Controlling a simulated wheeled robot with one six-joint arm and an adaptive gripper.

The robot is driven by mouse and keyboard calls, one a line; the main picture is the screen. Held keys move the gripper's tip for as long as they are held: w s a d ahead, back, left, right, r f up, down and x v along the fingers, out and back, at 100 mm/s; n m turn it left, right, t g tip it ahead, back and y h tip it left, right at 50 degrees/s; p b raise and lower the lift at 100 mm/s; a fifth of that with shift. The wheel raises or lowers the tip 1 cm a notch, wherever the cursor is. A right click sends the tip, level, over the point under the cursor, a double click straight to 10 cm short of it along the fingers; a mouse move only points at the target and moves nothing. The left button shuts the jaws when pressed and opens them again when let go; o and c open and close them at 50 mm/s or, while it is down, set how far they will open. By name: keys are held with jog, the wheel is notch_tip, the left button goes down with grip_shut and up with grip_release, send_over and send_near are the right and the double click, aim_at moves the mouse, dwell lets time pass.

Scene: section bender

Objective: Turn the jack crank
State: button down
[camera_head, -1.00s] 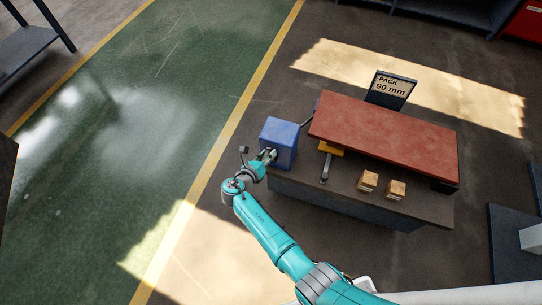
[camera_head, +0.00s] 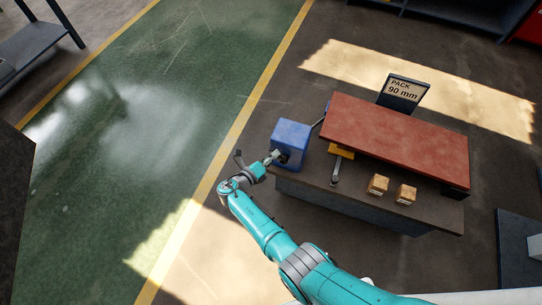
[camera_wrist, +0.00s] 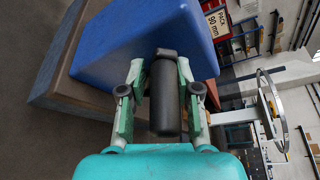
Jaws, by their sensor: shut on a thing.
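A blue box (camera_head: 290,143) stands at the left end of the dark bench and fills the upper part of the wrist view (camera_wrist: 145,35). A dark, rounded crank handle (camera_wrist: 165,95) sticks out from its face toward me. My gripper (camera_head: 275,157) is at the near face of the box. In the wrist view its two green fingers (camera_wrist: 162,78) are shut on the handle, one on each side. The handle's joint to the box is partly hidden.
A red slab (camera_head: 395,138) lies over the bench (camera_head: 350,205), with a yellow part and grey lever (camera_head: 336,172) at its near edge. Two small wooden blocks (camera_head: 378,185) sit on the bench. A "PACK 90 mm" sign (camera_head: 403,92) stands behind. Open floor lies left.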

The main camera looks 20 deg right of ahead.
jog(key=shift+s+d+f, duration=0.1)
jog(key=shift+s+d, duration=0.1)
jog(key=shift+d, duration=0.05)
jog(key=c, duration=1)
grip_release()
jog(key=shift+o, duration=0.2)
jog(key=shift+w, duration=0.1)
jog(key=shift+a, duration=0.2)
jog(key=shift+a+r, duration=0.2)
jog(key=shift+a, duration=0.05)
jog(key=v, duration=1.1)
jog(key=shift+s, duration=0.25)
